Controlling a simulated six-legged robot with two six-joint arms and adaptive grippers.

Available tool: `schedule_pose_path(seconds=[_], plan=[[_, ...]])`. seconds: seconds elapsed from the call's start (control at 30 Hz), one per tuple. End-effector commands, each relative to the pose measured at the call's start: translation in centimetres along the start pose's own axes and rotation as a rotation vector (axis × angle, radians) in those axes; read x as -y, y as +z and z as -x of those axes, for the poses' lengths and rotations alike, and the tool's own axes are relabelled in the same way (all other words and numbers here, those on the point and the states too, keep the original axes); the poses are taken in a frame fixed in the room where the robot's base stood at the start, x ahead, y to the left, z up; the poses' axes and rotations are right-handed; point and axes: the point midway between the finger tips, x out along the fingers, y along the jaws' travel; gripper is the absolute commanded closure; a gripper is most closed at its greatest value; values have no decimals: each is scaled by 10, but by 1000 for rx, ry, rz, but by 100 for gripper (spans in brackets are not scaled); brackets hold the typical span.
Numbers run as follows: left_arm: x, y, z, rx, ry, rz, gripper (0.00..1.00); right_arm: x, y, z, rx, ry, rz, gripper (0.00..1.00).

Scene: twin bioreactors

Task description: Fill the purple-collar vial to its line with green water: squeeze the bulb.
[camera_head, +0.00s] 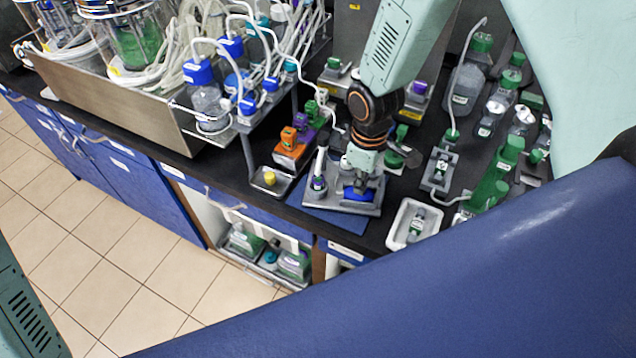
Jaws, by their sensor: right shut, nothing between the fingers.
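My right gripper (362,180) points down over a grey stand (340,207) on a blue mat (345,231) near the bench's front edge. Its fingers are shut with nothing between them. A blue piece (357,194), probably the bulb, shows just under the fingertips; I cannot tell whether they touch it. A small upright vial (319,184) with a dark, purplish band stands at the stand's left end. Its fill line and liquid level are too small to read. My left gripper is out of view.
Orange, purple and green blocks (289,148) stand behind the stand. A small tray with a yellow piece (269,179) lies left, and a white tray (403,229) lies right. Green-capped bottles (468,80) fill the right. A tubing rack (235,123) stands left.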

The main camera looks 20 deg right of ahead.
Motion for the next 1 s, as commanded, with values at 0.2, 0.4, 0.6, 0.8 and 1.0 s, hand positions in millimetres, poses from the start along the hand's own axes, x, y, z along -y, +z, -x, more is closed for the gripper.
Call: schedule_pose_path(seconds=[0.2,0.4,0.6,0.8,1.0], plan=[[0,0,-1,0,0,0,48,1,1,-2,2,-2,0,100],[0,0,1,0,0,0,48,1,1,0,2,-2,0,100],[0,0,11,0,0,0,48,1,1,10,2,-2,0,100],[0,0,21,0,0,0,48,0,1,21,2,-1,0,100],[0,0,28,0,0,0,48,0,0,29,1,-1,0,100]])
